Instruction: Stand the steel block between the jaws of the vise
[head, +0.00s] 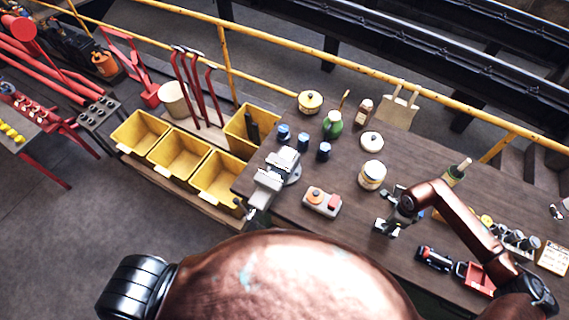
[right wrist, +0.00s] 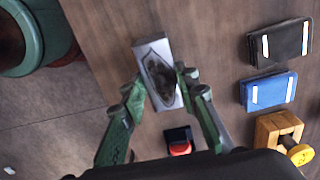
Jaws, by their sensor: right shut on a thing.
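The grey vise (head: 272,178) is fixed at the left end of the dark wooden bench in the head view. My right gripper (head: 388,222) is over the bench, to the right of the vise and well apart from it. In the right wrist view my right gripper (right wrist: 162,92) is shut on the steel block (right wrist: 153,52), a pale grey block with a dark oval patch on its face. The block looks slightly tilted in that view. In the head view I cannot clearly tell the block from the gripper. My left gripper is not in view.
A grey box with orange and red tops (head: 322,201) stands between vise and gripper. A cream jar (head: 372,175), a green bottle (head: 333,124) and blue cylinders (head: 323,151) stand behind. Yellow bins (head: 178,155) are left of the bench. A red tray (head: 478,279) is at right.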

